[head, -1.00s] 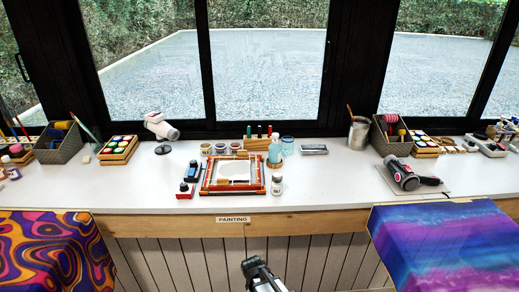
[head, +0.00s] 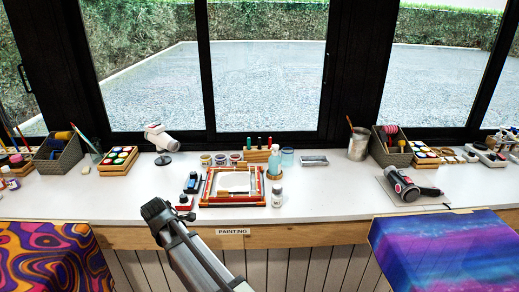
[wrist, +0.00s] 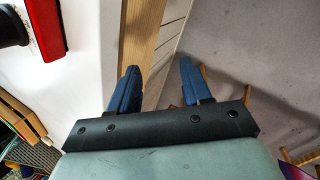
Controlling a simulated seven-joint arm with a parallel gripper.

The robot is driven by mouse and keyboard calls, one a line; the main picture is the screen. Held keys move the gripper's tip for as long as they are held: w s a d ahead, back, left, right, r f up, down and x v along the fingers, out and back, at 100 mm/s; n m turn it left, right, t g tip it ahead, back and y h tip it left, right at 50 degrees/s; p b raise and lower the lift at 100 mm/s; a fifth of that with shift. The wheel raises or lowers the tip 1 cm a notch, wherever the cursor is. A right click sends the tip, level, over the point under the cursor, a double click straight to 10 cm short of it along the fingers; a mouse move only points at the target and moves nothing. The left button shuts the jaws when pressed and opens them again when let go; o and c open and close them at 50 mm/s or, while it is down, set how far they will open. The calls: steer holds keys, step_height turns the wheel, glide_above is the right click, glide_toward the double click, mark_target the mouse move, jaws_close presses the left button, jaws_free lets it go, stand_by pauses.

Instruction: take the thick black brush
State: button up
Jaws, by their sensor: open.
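I cannot make out a thick black brush for certain in either view. In the head view, a brush with a brown handle stands in a metal can (head: 358,144) at the back of the bench, its lower part hidden. My gripper (head: 156,209) is in front of the bench's front edge, left of the PAINTING label and short of the red-framed tray (head: 203,188). In the wrist view, its two blue fingers (wrist: 158,82) are apart with nothing between them, over the wooden bench edge and the floor.
A black and red hand tool (head: 404,186) lies at right. Patterned cloths (head: 45,255) hang over the front edge. White bench top (head: 120,200) is free at left. A red block (wrist: 40,28) shows in the wrist view.

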steer(key=shift+n, duration=0.9)
steer(key=w+a+r, duration=0.1)
steer(key=w+r, duration=0.2)
steer(key=w+a+r, duration=0.1)
steer(key=w+r, duration=0.2)
steer(key=r, duration=0.1)
steer(key=w+a+r, duration=0.2)
steer(key=w+r, duration=0.1)
steer(key=r, duration=0.1)
steer(key=shift+a+r, duration=0.1)
steer(key=shift+r, duration=0.15)
steer(key=w+d+r, duration=0.2)
steer(key=w+d, duration=0.1)
steer(key=w, duration=0.3)
step_height(320, 180, up, 11)
steer(key=m+g, duration=0.4)
steer(key=g, duration=0.1)
glide_above(260, 142)
steer(key=f, duration=1.3)
steer(key=shift+w+a+f, duration=0.1)
steer(key=shift+w+f, duration=0.1)
steer(key=shift+w, duration=0.2)
jaws_close()
steer(key=shift+r, duration=0.15)
